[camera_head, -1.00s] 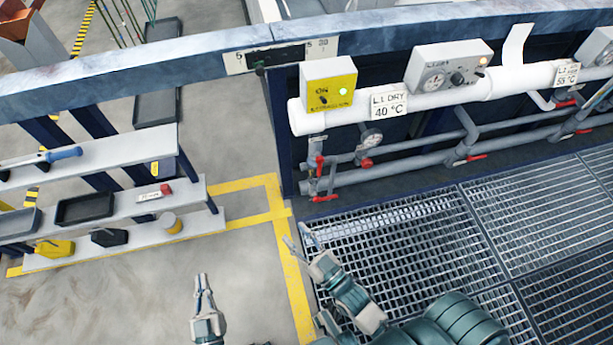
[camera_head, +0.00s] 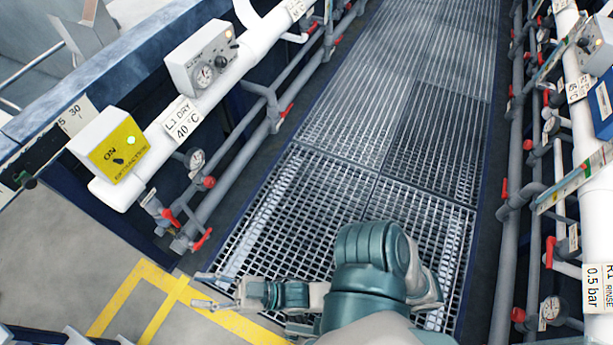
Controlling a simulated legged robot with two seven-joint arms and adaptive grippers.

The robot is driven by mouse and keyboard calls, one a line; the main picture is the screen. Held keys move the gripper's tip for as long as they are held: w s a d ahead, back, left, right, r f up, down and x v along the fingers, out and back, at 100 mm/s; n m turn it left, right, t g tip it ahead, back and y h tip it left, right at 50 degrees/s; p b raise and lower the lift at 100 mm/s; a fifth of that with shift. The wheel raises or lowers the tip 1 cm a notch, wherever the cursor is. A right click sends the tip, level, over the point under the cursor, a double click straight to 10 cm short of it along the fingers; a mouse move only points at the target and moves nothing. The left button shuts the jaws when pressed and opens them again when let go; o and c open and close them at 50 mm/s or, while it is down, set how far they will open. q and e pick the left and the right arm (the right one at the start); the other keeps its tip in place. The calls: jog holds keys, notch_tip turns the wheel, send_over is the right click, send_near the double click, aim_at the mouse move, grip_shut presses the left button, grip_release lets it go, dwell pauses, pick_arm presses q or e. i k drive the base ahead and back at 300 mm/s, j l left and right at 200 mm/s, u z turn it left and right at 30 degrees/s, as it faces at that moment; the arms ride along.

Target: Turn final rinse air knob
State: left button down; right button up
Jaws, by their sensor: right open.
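No label reading "final rinse air" can be made out. At the right edge a white plate (camera_head: 597,289) reads "R1 RINSE 0.5 bar", on the right pipe rack. A small pressure gauge (camera_head: 549,308) sits beside it with a red handle (camera_head: 518,314). On the left rack a grey box (camera_head: 202,60) carries a gauge and a black knob. My left gripper is not in view.
A walkway of metal grating (camera_head: 395,150) runs between the two racks and is clear. A yellow "ON / EXTRACTION" box (camera_head: 113,146) stands on the left white pipe. Red valve handles (camera_head: 203,239) stick out low on that rack.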

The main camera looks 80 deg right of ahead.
aim_at(517, 315)
jog(key=i+j+z, duration=0.1)
jog(key=j, duration=0.2)
jog(key=i+j, duration=0.1)
jog(key=j, duration=0.2)
jog(key=i+j+z, duration=0.15)
jog(key=j+z, duration=0.1)
jog(key=z, duration=4.6)
